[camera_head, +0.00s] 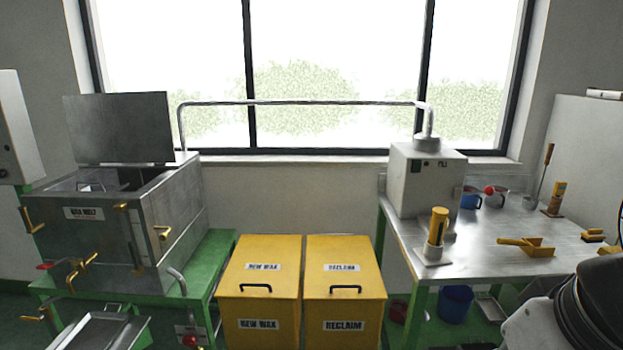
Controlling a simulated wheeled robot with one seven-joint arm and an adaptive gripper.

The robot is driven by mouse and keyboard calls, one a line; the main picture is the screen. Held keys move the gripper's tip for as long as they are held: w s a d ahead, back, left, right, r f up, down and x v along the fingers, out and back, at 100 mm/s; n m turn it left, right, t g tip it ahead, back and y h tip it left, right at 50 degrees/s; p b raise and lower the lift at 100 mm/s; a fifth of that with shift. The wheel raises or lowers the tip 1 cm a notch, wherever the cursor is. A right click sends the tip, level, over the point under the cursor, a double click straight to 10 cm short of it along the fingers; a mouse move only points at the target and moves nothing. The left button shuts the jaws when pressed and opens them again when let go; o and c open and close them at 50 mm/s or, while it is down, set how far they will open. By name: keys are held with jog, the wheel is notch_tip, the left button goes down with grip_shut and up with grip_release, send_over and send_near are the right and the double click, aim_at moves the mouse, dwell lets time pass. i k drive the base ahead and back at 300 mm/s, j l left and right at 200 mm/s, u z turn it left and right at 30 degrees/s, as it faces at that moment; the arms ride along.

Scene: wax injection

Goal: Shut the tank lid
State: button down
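The wax melt tank (170,213) is a grey metal box on a green stand at the left, with a "WAX MELT" label and several brass handles. Its lid (118,128) is a flat dark grey plate standing upright at the tank's back edge, so the tank is open at the top. Part of the dark inside shows, with a metal piece in it. My gripper is not in view. A part of my arm (585,310) shows at the lower right corner, far from the tank.
Two yellow bins, new wax (258,300) and reclaim (343,300), stand closed between tank and bench. The steel bench (480,262) carries a grey machine (420,180) and yellow tools. A pipe (300,102) spans above. A metal tray (100,330) sits before the tank.

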aim_at(123, 127)
jog(key=u, duration=1.2)
jog(key=i+j, duration=0.15)
jog(key=i, duration=0.2)
jog(key=i+j, duration=0.15)
jog(key=i, duration=0.2)
